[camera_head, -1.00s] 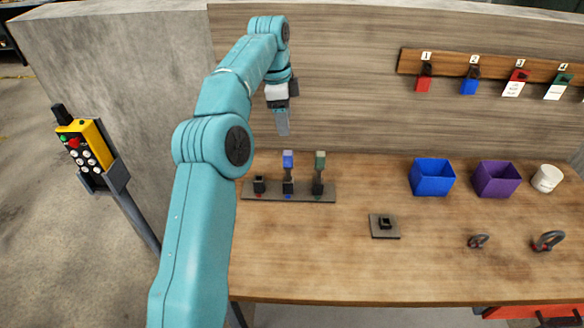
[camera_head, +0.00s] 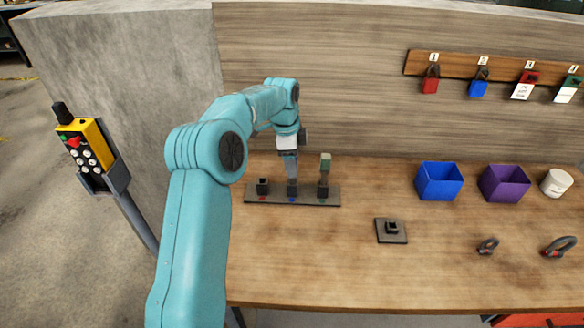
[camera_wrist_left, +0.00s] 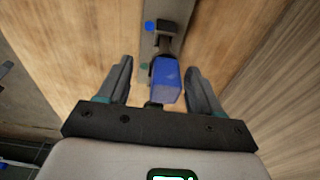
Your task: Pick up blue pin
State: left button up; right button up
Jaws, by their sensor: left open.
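The blue pin (camera_wrist_left: 166,82) stands between the two open fingers of my left gripper (camera_wrist_left: 158,85) in the left wrist view, with a gap on each side. In the head view my left gripper (camera_head: 291,167) is right over the middle socket of the grey strip (camera_head: 325,199) and hides the pin's blue top. The dark lower part of the middle post (camera_head: 292,188) shows just below the fingers. A green-topped pin (camera_head: 325,165) stands upright in the socket to the right. My right gripper is not in view.
The left socket (camera_head: 262,187) of the strip has no pin. A small square base (camera_head: 391,231), a blue bin (camera_head: 438,182), a purple bin (camera_head: 503,184), a white cup (camera_head: 556,183) and two shackles stand farther right. Padlocks hang on the back wall. The table's front is clear.

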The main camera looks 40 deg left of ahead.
pick_arm(q)
jog(key=shift+w+a+f, duration=0.15)
jog(key=shift+f, duration=0.05)
jog(key=shift+w+a+f, duration=0.15)
jog(key=c, duration=0.9)
grip_shut()
jog(key=shift+d+r, duration=0.2)
jog(key=shift+r, duration=0.05)
jog(key=shift+a, duration=0.1)
notch_tip(320, 180, up, 11)
jog(key=shift+w+f+p, duration=0.1)
jog(key=shift+f+p, duration=0.1)
jog(key=shift+p, duration=0.4)
notch_tip(320, 180, up, 9)
jog(key=p, duration=0.5)
jog(key=shift+s+r, duration=0.15)
jog(key=shift+s, duration=0.05)
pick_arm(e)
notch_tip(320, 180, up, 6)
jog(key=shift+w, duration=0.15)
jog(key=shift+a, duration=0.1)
